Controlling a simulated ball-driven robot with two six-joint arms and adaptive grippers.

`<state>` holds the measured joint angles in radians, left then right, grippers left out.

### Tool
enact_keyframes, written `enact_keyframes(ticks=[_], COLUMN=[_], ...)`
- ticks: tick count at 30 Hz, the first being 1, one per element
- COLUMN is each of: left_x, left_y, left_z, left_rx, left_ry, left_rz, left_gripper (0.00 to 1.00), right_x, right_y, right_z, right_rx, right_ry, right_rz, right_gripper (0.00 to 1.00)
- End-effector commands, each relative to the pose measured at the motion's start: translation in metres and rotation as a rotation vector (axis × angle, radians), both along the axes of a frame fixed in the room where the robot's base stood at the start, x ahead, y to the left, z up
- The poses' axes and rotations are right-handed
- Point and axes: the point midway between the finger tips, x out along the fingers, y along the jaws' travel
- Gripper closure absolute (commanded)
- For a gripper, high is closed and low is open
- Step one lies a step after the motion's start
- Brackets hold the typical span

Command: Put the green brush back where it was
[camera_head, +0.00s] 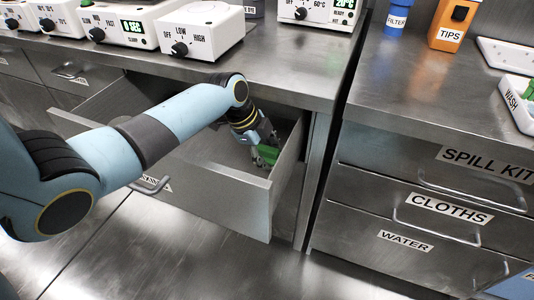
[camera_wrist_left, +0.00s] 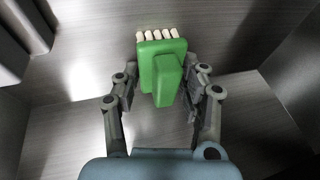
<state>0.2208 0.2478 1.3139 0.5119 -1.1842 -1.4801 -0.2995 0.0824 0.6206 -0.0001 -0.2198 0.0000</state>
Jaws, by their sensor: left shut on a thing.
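The green brush (camera_wrist_left: 165,75) has a green block body with a raised grip and a row of pale bristle tufts along its far end in the left wrist view. My left gripper (camera_wrist_left: 163,95) is shut on it, with a finger on each side. In the head view my left gripper (camera_head: 262,145) reaches down into an open drawer (camera_head: 220,190), and the green brush (camera_head: 265,156) shows inside the drawer near its right wall. I cannot tell whether the brush touches the drawer floor. My right gripper is not in view.
The steel counter (camera_head: 290,60) above the drawer carries several white devices with knobs, such as one marked LOW and HIGH (camera_head: 200,30). At right, closed drawers are labelled CLOTHS (camera_head: 450,207) and WATER (camera_head: 405,241). A white WASH tray (camera_head: 517,105) sits on the right counter.

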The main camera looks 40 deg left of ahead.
Motion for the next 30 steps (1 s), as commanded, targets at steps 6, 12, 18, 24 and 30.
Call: enact_keyframes(ticks=[6, 12, 18, 24, 30], left_x=[0.0, 0.0, -0.003, -0.014, -0.022], left_y=[0.0, 0.0, 0.003, 0.011, 0.016], left_z=[-0.001, -0.001, 0.013, 0.049, 0.069], left_rx=[0.0, 0.0, 0.001, 0.002, 0.0], left_ry=[0.0, 0.001, 0.0, -0.002, 0.0], left_rz=[0.0, 0.0, 0.0, 0.0, 0.0], left_gripper=[0.35, 0.35, 0.35, 0.35, 0.35], right_x=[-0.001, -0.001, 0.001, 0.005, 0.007], right_y=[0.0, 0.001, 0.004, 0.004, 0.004], right_z=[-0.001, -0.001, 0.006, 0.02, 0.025], right_rx=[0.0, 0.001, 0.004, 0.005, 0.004], right_ry=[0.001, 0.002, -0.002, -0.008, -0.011], right_rz=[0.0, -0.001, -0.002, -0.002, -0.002], right_gripper=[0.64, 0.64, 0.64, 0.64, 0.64])
